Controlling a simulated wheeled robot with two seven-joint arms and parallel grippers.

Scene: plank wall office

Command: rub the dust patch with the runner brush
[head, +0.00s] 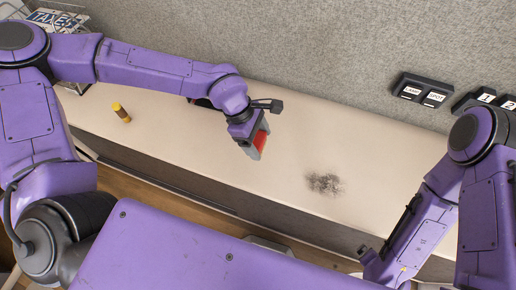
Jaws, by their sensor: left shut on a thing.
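The dust patch (324,184) is a dark grey speckled smudge on the pale desk top, right of the middle of the head view. My left gripper (257,148) is shut on a red thing, likely the runner brush (260,144), of which only a small part shows between the fingers. It is to the left of the dust patch and apart from it. The rest of the brush is hidden by the gripper. My right arm comes in from the right, with its lower end (375,265) near the desk's front edge; its fingers cannot be made out.
A yellow and brown cylinder (121,112) stands on the desk at the left. A wire rack with a "TAXES" sign (52,19) is at the far left. Dark switch boxes (423,90) are along the grey wall at the right. The desk around the dust patch is clear.

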